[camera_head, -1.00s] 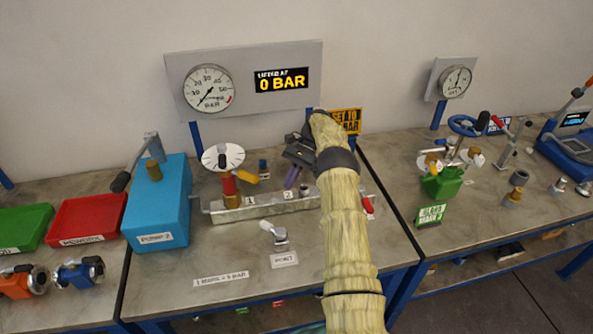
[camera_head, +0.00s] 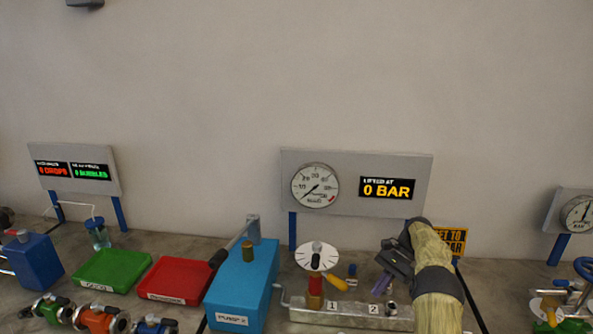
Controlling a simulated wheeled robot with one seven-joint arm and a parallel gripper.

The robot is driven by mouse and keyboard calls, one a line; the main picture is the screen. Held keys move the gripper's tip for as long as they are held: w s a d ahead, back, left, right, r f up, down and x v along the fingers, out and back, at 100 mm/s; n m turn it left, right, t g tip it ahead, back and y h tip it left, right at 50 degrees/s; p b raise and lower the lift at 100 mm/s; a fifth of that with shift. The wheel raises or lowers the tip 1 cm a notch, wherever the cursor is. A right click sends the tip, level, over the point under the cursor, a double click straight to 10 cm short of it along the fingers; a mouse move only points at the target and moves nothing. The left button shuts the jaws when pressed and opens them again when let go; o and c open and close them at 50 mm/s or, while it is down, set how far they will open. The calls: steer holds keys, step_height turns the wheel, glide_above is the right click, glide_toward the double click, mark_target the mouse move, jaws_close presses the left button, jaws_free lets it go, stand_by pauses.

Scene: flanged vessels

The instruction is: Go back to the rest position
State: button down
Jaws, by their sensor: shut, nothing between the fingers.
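My gripper (camera_head: 388,268) is at the lower right of the head view, at the end of my straw-coloured arm. It is shut and empty, held above the right part of the metal manifold block (camera_head: 345,313), near the label 2. A purple piece (camera_head: 382,284) shows just below the fingers; I cannot tell whether they touch it. The red and brass valve (camera_head: 315,292) with a white dial and yellow lever stands left of the gripper. My arm hides the right end of the block.
A blue pump box (camera_head: 243,285) with a lever stands left of the block. Red (camera_head: 173,280) and green (camera_head: 112,268) trays lie further left. Behind stands a gauge panel (camera_head: 340,165) reading 0 BAR. A second gauge (camera_head: 577,213) is at the right edge.

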steer(key=s+a+r+n+t+h, duration=0.3)
steer(key=s+a+r+n+h, duration=0.2)
steer(key=s+a+r, duration=0.35)
steer(key=s+a+n+t+h, duration=0.1)
steer(key=s+a+n, duration=0.1)
steer(key=s, duration=0.8)
steer(key=s+a+n+t+h, duration=0.1)
steer(key=s+n, duration=0.4)
steer(key=s, duration=0.5)
steer(key=shift+s+a+r+t+h, duration=0.3)
steer(key=shift+a+r+t, duration=0.1)
steer(key=shift+a+t, duration=0.45)
steer(key=shift+d, duration=0.15)
